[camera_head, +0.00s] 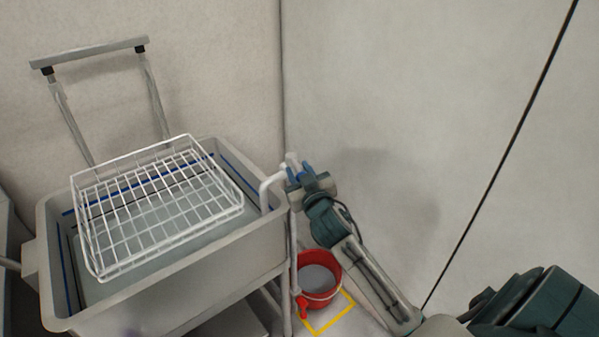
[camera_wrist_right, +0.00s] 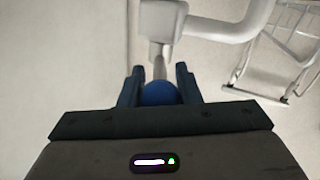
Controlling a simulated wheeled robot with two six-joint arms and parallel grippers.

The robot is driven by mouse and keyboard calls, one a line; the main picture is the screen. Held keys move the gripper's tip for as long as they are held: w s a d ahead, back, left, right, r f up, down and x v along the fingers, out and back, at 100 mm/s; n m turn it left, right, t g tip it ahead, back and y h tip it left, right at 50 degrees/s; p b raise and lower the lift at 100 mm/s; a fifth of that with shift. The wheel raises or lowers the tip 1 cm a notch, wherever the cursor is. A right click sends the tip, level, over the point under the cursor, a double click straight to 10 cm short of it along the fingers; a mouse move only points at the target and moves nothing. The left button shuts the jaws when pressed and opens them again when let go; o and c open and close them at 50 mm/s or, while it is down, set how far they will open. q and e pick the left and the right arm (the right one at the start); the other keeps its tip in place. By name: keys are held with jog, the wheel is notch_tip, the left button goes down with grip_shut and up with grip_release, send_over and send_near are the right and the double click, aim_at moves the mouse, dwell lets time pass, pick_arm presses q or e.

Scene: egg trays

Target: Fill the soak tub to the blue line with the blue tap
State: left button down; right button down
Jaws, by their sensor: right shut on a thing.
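The grey soak tub (camera_head: 190,272) stands at left, with a blue line (camera_head: 240,176) and a darker line on its inner walls. A pale, water-like surface (camera_head: 150,222) shows inside below the lines, partly hidden by a white wire basket. The white tap spout (camera_head: 268,186) bends over the tub's right rim; I cannot make out a stream. The blue tap knob (camera_wrist_right: 158,93) sits between the fingers of my right gripper (camera_head: 300,174), which is shut on it. The right wrist view also shows the spout (camera_wrist_right: 225,28). My left gripper is not in view.
The wire basket (camera_head: 243,209) sits at the top of the tub, below a raised grey handle frame (camera_head: 90,52). A red bucket (camera_head: 334,268) stands on the floor by a yellow marking (camera_head: 330,318). Walls close in behind and at right.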

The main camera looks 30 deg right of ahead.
jog(key=n+y+p, duration=0.1)
jog(key=y, duration=0.1)
jog(key=d+n+y+p, duration=0.1)
jog(key=y, duration=0.1)
jog(key=d+n+y+p, duration=0.1)
jog(key=y, duration=0.1)
jog(key=shift+s+n+t, duration=0.1)
jog(key=shift+n+t, duration=0.2)
jog(key=c, duration=1.1)
grip_release()
jog(key=shift+d, duration=0.1)
jog(key=s+d+b, duration=0.1)
jog(key=s, duration=0.9)
jog(key=shift+s, duration=0.4)
